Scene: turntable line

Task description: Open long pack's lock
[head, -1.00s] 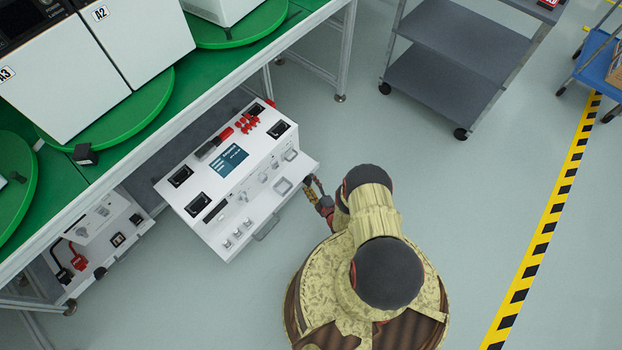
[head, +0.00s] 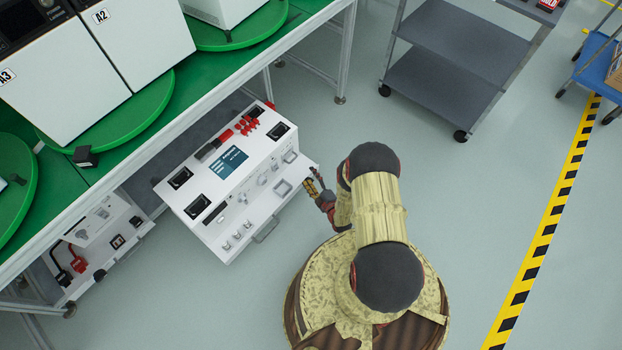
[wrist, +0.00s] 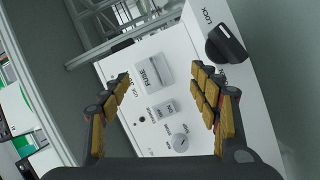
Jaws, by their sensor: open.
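The long white pack (head: 222,205) sits low beside the green-topped bench in the head view. In the wrist view, one of its white panels (wrist: 190,55) fills the middle, with a black lock knob (wrist: 226,43) near the upper right, beside the word LOCK. The knob's pointer bar is set at a slant in this picture. My gripper (wrist: 163,82) is open and empty in front of this panel. The knob lies beyond and just right of the right finger, apart from it as far as I can tell. In the head view my gripper (head: 314,187) is beside the pack's right end.
The panel also carries a fuse holder (wrist: 153,73), a rocker switch (wrist: 168,107) and a round dial (wrist: 179,142). A smaller white pack (head: 100,240) sits under the bench (head: 225,85).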

